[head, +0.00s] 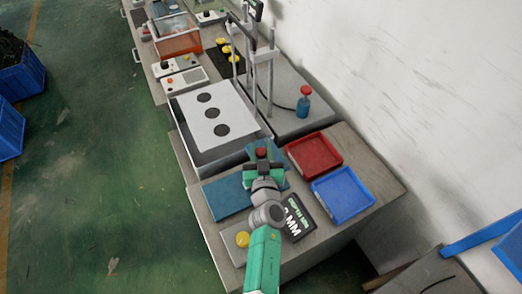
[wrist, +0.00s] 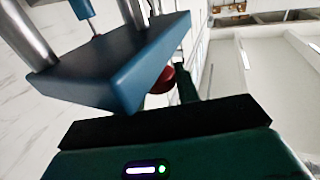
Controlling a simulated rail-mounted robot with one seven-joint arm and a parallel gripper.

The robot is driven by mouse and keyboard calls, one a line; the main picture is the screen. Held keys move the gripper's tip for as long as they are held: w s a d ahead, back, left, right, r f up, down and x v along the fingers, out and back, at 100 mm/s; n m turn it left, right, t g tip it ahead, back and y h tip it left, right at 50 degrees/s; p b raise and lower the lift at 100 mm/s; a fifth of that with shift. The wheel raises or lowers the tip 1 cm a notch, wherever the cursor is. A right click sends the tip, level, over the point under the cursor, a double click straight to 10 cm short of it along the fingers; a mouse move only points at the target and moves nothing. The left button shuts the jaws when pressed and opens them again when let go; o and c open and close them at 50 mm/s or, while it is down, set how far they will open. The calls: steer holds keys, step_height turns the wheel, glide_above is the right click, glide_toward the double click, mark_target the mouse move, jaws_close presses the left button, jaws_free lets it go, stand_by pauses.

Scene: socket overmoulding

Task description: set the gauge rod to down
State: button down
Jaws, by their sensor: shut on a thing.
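A red ball knob (head: 261,153), which looks like the end of the gauge rod, shows at my gripper (head: 262,167) in the head view. In the wrist view the red knob (wrist: 166,79) sits beside a thick blue plate (wrist: 125,60), partly hidden by the plate and a black jaw pad. My gripper is shut on the knob. The rest of the rod is hidden, so its setting cannot be read. A black display (head: 298,217) with "MM" on it lies right of my arm.
A red tray (head: 314,153) and a blue tray (head: 343,196) stand to the right. A blue mat (head: 227,196) lies left of my gripper. A white plate with dark discs (head: 185,110) and tall steel posts (head: 270,75) stand behind. A yellow button (head: 242,239) is near the front.

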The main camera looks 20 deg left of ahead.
steer(key=shift+f, duration=0.35)
steer(key=c, duration=1.1)
jaws_free()
steer(key=shift+o, duration=0.2)
steer(key=shift+r, duration=0.1)
steer(key=p+v, duration=0.2)
steer(key=v, duration=0.1)
steer(key=p+v, duration=0.2)
steer(key=v, duration=0.2)
steer(key=shift+r+p, duration=0.25)
steer(key=shift+p, duration=0.05)
steer(key=shift+s+d+f, duration=0.15)
steer(key=shift+s, duration=0.25)
